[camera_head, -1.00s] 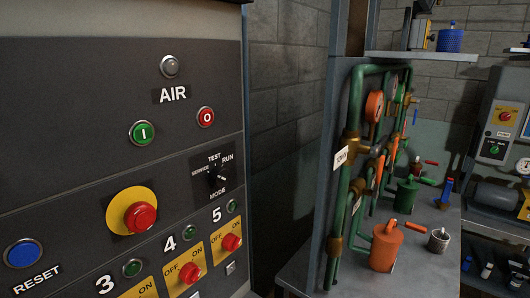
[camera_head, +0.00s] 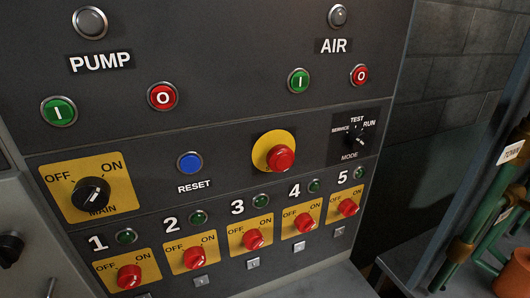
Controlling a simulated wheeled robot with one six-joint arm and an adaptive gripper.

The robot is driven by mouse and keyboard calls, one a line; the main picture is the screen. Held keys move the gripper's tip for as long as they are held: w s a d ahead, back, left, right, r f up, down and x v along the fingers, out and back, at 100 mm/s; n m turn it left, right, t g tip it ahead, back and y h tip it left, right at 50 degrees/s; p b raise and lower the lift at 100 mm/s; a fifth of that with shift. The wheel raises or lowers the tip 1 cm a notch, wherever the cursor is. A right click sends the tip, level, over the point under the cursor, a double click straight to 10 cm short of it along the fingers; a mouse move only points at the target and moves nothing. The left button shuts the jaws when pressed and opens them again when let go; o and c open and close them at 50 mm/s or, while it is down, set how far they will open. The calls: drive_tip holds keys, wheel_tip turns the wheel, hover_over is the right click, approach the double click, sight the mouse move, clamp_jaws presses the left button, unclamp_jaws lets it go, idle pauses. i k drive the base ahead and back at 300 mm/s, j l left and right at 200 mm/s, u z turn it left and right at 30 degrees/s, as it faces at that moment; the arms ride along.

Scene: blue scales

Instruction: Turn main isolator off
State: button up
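The main isolator (camera_head: 91,194) is a black rotary knob on a yellow plate (camera_head: 58,205) at the left of the dark control panel. The plate reads OFF at upper left, ON at upper right and MAIN below. The knob's pointer seems to face the upper right, toward ON, but it is small and hard to read. My gripper is not in view, and nothing touches the knob.
Several red numbered switches, such as switch 1 (camera_head: 129,276), line the panel's bottom. A blue reset button (camera_head: 189,163) and a red emergency stop (camera_head: 281,158) are to the right. Green pipes (camera_head: 480,235) stand at far right.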

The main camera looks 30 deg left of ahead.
sight(91, 194)
drive_tip(key=u, duration=1.5)
